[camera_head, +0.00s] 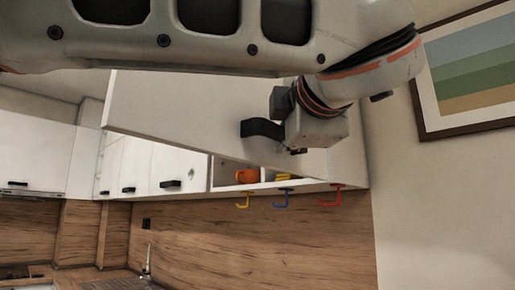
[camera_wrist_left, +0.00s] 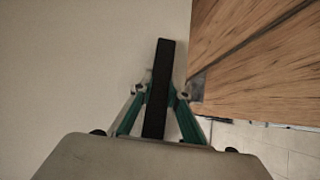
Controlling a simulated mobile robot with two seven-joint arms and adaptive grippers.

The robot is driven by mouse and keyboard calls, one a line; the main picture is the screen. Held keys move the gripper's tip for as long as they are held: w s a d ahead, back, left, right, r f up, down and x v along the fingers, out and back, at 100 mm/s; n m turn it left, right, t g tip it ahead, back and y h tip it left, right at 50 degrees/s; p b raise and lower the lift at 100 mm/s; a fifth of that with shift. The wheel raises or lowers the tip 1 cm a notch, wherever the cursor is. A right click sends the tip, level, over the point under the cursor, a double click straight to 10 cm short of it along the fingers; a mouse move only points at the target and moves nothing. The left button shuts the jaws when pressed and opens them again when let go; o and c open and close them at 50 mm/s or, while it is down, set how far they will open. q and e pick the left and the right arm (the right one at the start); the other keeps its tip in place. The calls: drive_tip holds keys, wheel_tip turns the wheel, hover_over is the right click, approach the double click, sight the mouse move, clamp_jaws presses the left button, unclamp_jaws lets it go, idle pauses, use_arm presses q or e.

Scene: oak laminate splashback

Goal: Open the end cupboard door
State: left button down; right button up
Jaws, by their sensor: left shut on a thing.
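The end cupboard door (camera_head: 190,112) is a large white panel, standing partly open and slanting across the head view. Its black bar handle (camera_head: 258,128) also shows in the left wrist view (camera_wrist_left: 160,75), upright between the green fingers. My left gripper (camera_head: 278,128) is shut on the handle; it also shows in the left wrist view (camera_wrist_left: 160,93). Below the door's lower edge, part of the cupboard inside shows, with an orange mug (camera_head: 247,176) and a yellow thing (camera_head: 283,177). The rest of the inside is hidden by the door. My right gripper is out of view.
Closed white cupboards (camera_head: 135,165) stand to the left. A framed picture (camera_head: 470,75) hangs on the right wall. The wooden splashback (camera_head: 250,240) lies below.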

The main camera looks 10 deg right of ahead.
use_arm(q)
drive_tip(key=c, duration=1.9)
unclamp_jaws()
drive_tip(key=s, duration=0.8)
drive_tip(key=shift+a, duration=0.35)
drive_tip(key=shift+w, duration=0.1)
